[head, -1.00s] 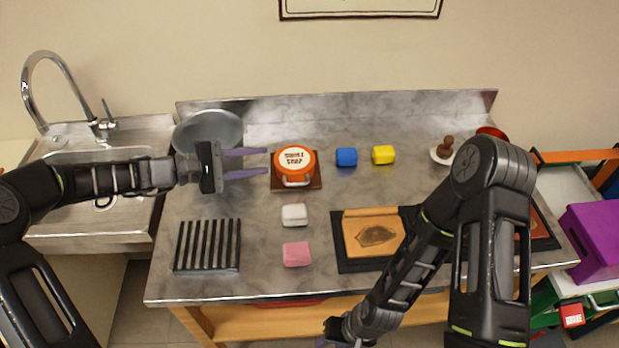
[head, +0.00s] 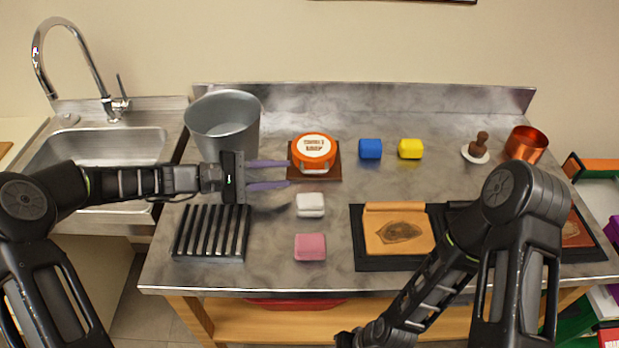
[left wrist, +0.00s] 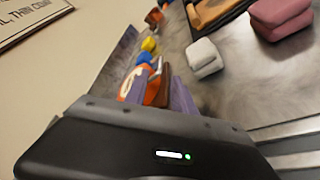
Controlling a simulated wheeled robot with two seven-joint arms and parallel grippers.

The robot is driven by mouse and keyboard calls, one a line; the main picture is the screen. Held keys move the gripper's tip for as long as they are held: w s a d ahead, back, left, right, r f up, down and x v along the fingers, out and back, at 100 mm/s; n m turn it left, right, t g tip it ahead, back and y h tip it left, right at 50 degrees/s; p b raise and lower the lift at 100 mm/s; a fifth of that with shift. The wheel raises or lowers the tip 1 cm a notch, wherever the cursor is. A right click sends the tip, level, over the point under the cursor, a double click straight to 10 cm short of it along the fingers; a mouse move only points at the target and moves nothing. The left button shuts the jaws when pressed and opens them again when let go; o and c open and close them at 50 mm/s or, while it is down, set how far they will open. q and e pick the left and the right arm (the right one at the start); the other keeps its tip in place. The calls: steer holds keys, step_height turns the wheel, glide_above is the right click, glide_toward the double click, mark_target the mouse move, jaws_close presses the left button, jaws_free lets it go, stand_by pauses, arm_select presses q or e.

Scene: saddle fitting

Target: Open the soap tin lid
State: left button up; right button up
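The soap tin (head: 314,152) is a round orange tin with a white lettered lid, on a brown square board (head: 328,174) at the back middle of the counter. Its lid is on. My left gripper (head: 290,174) is open and empty, its two purple fingers apart, just left of the tin and pointing at it. In the left wrist view the tin (left wrist: 132,84) shows partly hidden between the purple fingers (left wrist: 158,96). I cannot tell whether a finger touches it. My right arm hangs at the front right; its gripper is mostly out of frame below.
Blue (head: 370,149) and yellow (head: 411,149) blocks stand right of the tin. White (head: 310,204) and pink (head: 310,247) blocks lie in front. A grey bucket (head: 222,120) stands behind my left wrist, a slatted rack (head: 211,232) in front. A leather piece (head: 398,232) lies right.

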mark_target(309, 172)
arm_select(q)
steer(key=shift+r, duration=0.1)
steer(key=p+x, duration=0.1)
steer(key=x, duration=0.6)
steer(key=shift+w+d+p, duration=0.15)
steer(key=shift+d+p, duration=0.2)
steer(key=shift+c, duration=0.5)
jaws_close()
steer(key=shift+f, duration=0.4)
stand_by(0.4)
